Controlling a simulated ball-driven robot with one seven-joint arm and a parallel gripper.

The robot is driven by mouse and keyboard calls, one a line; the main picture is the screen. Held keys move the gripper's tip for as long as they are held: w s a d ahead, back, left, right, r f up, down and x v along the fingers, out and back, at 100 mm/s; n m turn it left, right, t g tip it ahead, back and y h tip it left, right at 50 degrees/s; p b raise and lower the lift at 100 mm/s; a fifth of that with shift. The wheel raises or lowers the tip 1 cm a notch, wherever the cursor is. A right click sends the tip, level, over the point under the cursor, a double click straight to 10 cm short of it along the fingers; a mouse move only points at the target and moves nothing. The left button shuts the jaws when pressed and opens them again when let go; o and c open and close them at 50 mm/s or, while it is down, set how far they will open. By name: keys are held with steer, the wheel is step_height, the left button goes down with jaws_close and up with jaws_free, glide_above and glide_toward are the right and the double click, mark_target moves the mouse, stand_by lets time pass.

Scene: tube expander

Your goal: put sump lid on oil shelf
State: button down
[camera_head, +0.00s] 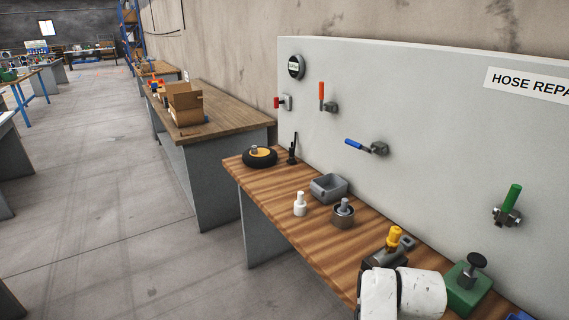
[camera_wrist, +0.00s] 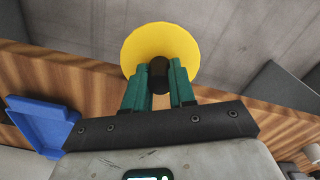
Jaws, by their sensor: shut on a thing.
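A round yellow disc with a dark knob, which looks like the sump lid (camera_wrist: 160,42), shows in the wrist view. My gripper (camera_wrist: 159,72) has its two green fingers shut on the dark knob. The disc overlaps the bench edge and the grey floor in that view; its height above them is unclear. Neither the gripper nor the held lid shows in the head view. I cannot pick out an oil shelf for certain in either view.
A blue tray (camera_wrist: 45,122) shows in the wrist view. A grey panel stands behind.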

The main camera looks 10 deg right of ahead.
steer(key=w+a+f+n, duration=0.1)
steer(key=a+f+n, duration=0.6)
steer(key=a+n, duration=0.1)
steer(key=shift+a+f+n, duration=0.15)
steer(key=shift+a+n, duration=0.15)
steer(key=shift+a, duration=0.5)
